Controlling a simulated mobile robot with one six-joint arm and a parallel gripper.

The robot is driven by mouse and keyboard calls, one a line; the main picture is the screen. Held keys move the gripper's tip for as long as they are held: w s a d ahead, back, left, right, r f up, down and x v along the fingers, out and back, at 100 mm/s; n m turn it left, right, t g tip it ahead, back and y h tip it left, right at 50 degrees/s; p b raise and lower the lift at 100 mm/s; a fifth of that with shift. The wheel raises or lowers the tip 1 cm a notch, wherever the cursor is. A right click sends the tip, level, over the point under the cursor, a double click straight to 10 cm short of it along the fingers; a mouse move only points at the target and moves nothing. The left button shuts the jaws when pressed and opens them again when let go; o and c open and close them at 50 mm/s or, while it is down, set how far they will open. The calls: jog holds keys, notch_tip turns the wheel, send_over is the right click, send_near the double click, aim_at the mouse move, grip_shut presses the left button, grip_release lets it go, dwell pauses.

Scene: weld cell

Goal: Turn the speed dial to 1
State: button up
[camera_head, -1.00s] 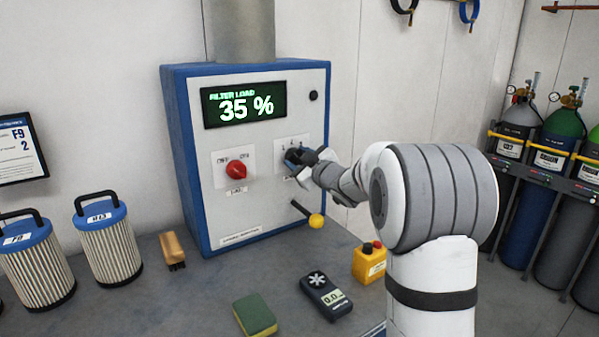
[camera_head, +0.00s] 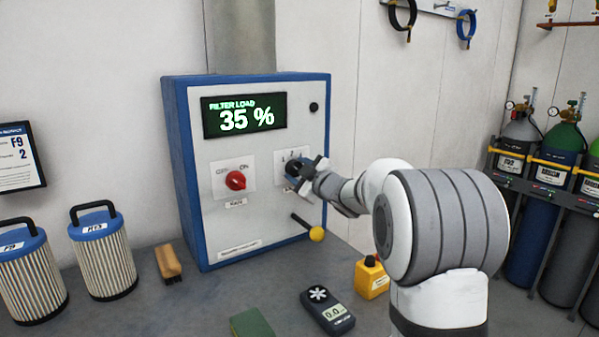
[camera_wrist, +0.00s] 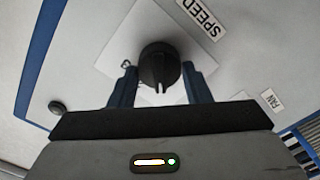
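The black speed dial (camera_wrist: 160,65) sits on a white plate (camera_wrist: 118,30) on the control cabinet; the SPEED label (camera_wrist: 200,15) shows beside it in the wrist view. My gripper (camera_head: 297,170) is at the dial in the head view and hides most of it. In the wrist view my gripper's (camera_wrist: 160,85) fingers lie close on either side of the dial and appear closed on it. The dial's pale pointer mark lies midway between the fingers, toward the panel's upper left. The numerals 1 and 2 show above the dial in the head view; the one it points at is hidden in the wrist view.
A red fan switch (camera_head: 236,180) is left of the dial. A yellow-knobbed lever (camera_head: 316,234) sticks out below it. The display (camera_head: 244,115) reads filter load 35 %. Filters (camera_head: 104,255), a brush (camera_head: 168,263), a meter (camera_head: 328,311) and a yellow button box (camera_head: 371,278) stand on the bench.

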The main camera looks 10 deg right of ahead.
jog(key=o, duration=0.4)
jog(key=shift+c, duration=0.2)
jog(key=v, duration=0.8)
jog(key=shift+b, duration=0.4)
jog(key=s+d+f+m+g+h+p, duration=0.1)
jog(key=s+f+m+g+h+p, duration=0.15)
jog(key=s+f+m+h, duration=0.4)
jog(key=s+d+f+m+g+h+p, duration=0.1)
jog(key=s+d+m+g+h, duration=0.2)
jog(key=s, duration=0.7)
jog(key=s+a+f+m+g+y, duration=0.1)
jog(key=s+a+f+m+g, duration=0.1)
jog(key=s, duration=0.8)
jog(key=s+a+f+m+g+y+p, duration=0.1)
jog(key=s+a+f+g, duration=0.4)
jog(key=s, duration=0.5)
jog(key=shift+m+g, duration=0.55)
jog(key=shift+g, duration=0.2)
